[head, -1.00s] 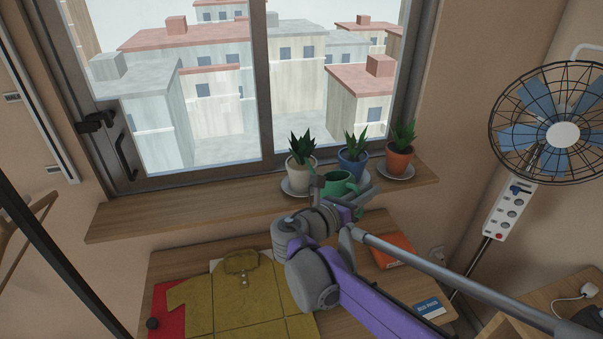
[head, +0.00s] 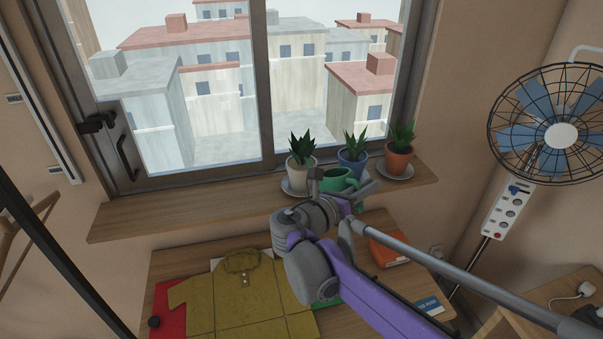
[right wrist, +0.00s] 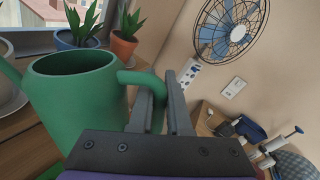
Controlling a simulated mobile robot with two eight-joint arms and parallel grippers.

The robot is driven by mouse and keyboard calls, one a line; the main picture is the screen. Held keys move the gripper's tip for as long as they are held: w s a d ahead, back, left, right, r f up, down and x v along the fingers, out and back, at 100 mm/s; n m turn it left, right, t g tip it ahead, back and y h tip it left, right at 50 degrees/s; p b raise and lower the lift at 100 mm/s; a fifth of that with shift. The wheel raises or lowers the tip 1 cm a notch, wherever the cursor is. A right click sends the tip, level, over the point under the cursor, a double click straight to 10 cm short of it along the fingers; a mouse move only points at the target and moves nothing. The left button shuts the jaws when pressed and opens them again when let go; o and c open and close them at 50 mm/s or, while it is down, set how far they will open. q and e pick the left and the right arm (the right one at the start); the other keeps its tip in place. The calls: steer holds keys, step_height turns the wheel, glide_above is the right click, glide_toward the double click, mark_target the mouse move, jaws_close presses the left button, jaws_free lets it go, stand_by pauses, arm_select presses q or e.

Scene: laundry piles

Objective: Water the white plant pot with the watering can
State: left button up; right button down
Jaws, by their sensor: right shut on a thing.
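The white plant pot (head: 301,178) holds a spiky green plant and stands on a saucer on the window sill, leftmost of three pots. The green watering can (head: 338,175) is in front of the white and blue pots, partly hidden by my right gripper (head: 362,191). In the right wrist view the can (right wrist: 78,100) looks roughly upright, its spout pointing left toward the white pot (right wrist: 8,85), which is cut off by the edge. My right gripper (right wrist: 164,98) is shut on the can's handle. No water shows. My left gripper is out of view.
A blue pot (head: 352,162) and a terracotta pot (head: 398,164) stand on the sill (head: 190,208) right of the white pot. The sill's left part is clear. Below, a folded mustard shirt (head: 240,300) lies on a table. A fan (head: 560,133) stands at right.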

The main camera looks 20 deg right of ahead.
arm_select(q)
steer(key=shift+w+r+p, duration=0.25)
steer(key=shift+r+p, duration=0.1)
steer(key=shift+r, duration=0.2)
arm_select(e)
steer(key=shift+w+r+n, duration=0.2)
steer(key=shift+r+n, duration=0.1)
steer(key=shift+r, duration=0.55)
steer(key=shift+r, duration=0.1)
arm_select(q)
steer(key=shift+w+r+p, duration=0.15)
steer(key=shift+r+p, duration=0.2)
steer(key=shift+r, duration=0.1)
arm_select(e)
steer(key=shift+w+r+n, duration=0.2)
steer(key=shift+r+n, duration=0.2)
steer(key=shift+r, duration=0.3)
steer(key=shift+r, duration=0.1)
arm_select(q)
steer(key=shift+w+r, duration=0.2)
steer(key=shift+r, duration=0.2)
arm_select(e)
steer(key=shift+w+a+r+n+g, duration=0.1)
steer(key=shift+r+n+g, duration=0.1)
steer(key=shift+r, duration=0.15)
steer(key=shift+w+r+n+g, duration=0.1)
steer(key=shift+r+n, duration=0.1)
steer(key=shift+r, duration=0.15)
